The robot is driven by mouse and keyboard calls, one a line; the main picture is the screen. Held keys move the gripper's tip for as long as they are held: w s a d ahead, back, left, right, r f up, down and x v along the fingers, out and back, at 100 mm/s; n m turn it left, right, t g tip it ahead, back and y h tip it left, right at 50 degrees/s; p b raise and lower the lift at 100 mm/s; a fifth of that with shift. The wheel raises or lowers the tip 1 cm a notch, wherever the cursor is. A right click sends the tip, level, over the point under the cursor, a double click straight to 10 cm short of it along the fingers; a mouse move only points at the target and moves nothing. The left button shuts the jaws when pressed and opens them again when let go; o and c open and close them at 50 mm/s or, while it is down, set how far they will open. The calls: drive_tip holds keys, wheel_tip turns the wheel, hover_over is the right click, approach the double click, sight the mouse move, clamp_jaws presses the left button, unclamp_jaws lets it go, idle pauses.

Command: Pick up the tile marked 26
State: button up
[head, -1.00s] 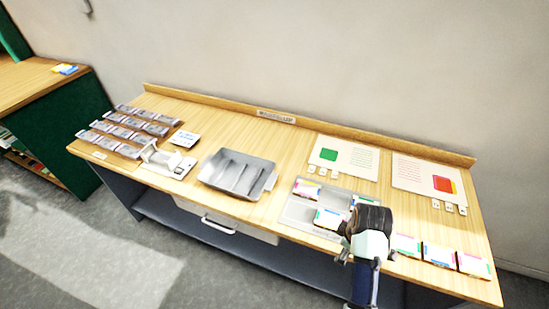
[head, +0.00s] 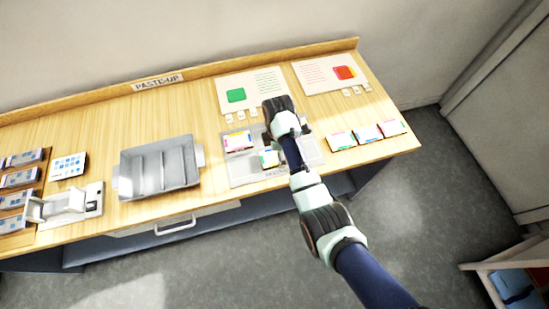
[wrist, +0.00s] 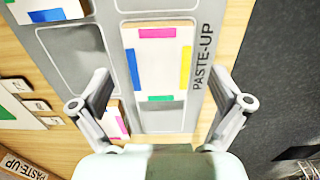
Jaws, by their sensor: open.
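No number 26 is readable on any tile. In the wrist view, a white tile (wrist: 158,62) with pink, blue, yellow and green edge bars lies on a grey tray (wrist: 75,50), below and between my open fingers. My gripper (wrist: 161,82) is empty. Another tile (wrist: 117,122) is partly hidden by the left finger, and one more (wrist: 45,10) is cut off at the top left. In the head view, two tiles (head: 238,140) (head: 270,158) show on the tray (head: 241,172). My arm covers the tray's right part.
Two cards (head: 268,83) (head: 315,72) with small pieces (head: 241,115) lie behind. A grey divided bin (head: 128,172) is left of the tray. The wood between the bin and back ledge is clear.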

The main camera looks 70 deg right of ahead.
wheel_tip(320, 180, down, 2)
drive_tip(key=shift+f, duration=0.1)
drive_tip(key=shift+c, duration=0.3)
drive_tip(key=c, duration=1.1)
drive_tip(key=shift+c, duration=0.2)
wheel_tip(320, 180, up, 20)
drive_tip(key=p, duration=1.1)
drive_tip(key=shift+p, duration=0.4)
